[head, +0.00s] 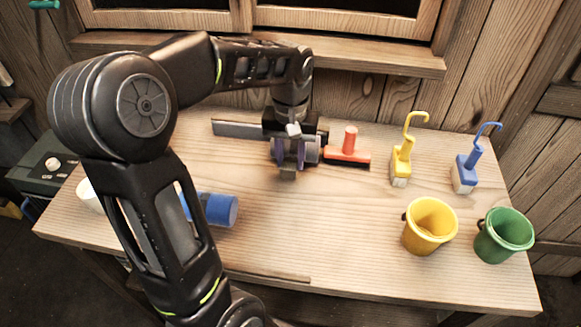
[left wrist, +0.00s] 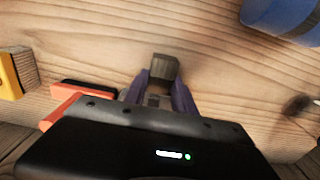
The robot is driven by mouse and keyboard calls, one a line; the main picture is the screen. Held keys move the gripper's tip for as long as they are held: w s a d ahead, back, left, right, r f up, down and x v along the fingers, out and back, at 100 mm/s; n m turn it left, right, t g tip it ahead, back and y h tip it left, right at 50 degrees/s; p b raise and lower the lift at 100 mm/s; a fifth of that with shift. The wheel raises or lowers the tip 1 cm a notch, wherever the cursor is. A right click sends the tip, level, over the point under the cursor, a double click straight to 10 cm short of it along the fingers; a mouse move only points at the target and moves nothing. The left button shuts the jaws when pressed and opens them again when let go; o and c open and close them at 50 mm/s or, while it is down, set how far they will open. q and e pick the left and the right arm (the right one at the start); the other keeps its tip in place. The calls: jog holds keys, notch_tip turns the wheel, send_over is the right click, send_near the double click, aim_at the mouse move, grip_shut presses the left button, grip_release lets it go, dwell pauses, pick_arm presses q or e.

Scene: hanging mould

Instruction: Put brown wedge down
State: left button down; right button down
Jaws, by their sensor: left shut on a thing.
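My left gripper (head: 291,160) is over the back middle of the wooden table, pointing down. Its purple fingers are shut on the brown wedge (head: 288,174), a small grey-brown block of which only the end shows below the fingers. In the left wrist view the wedge (left wrist: 165,67) sticks out beyond the fingertips (left wrist: 158,92), with wood grain behind it. Its upper part is hidden between the fingers. I cannot tell whether it touches the table top. My right gripper is in neither view.
An orange brush (head: 348,155) stands close right of the gripper. Yellow (head: 401,165) and blue (head: 465,172) hooked brushes and yellow (head: 428,240) and green (head: 490,245) buckets are farther right. A blue cylinder (head: 220,210) lies left. The table's middle (head: 320,220) is clear.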

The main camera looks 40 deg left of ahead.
aim_at(290, 161)
pick_arm(q)
jog(key=shift+f, duration=1.9)
jog(key=shift+f, duration=0.1)
jog(key=shift+f, duration=0.15)
jog(key=c, duration=1)
grip_release()
notch_tip(290, 161, up, 12)
jog(key=shift+r+b, duration=0.25)
jog(key=shift+b, duration=0.1)
jog(key=shift+d, duration=0.1)
